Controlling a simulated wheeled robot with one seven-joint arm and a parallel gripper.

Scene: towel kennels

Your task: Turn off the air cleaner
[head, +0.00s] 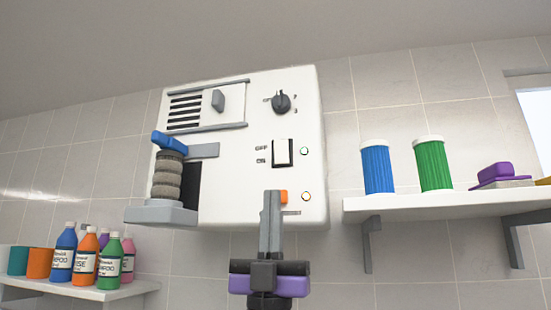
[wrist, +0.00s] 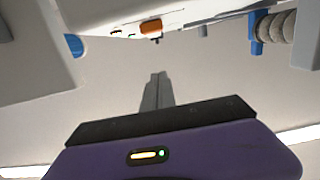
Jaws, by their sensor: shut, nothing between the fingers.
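A white wall-mounted unit (head: 235,150), which I take to be the air cleaner, is in the middle of the head view. A white rocker switch (head: 281,152) marked OFF above and ON below sits on its face, beside a small round light (head: 304,151). Lower down are an orange control (head: 284,197) and another small light (head: 305,196). The orange control also shows in the wrist view (wrist: 151,27). My gripper (head: 272,194) is shut and empty, pointing up, with its tips just left of the orange control in the head view. Contact cannot be told.
The unit also has a black knob (head: 281,102), a grey-handled vent (head: 206,107) and a blue-topped roller stack (head: 167,175). A shelf (head: 440,205) with blue and green canisters is at right. A shelf (head: 90,292) with several bottles is at lower left.

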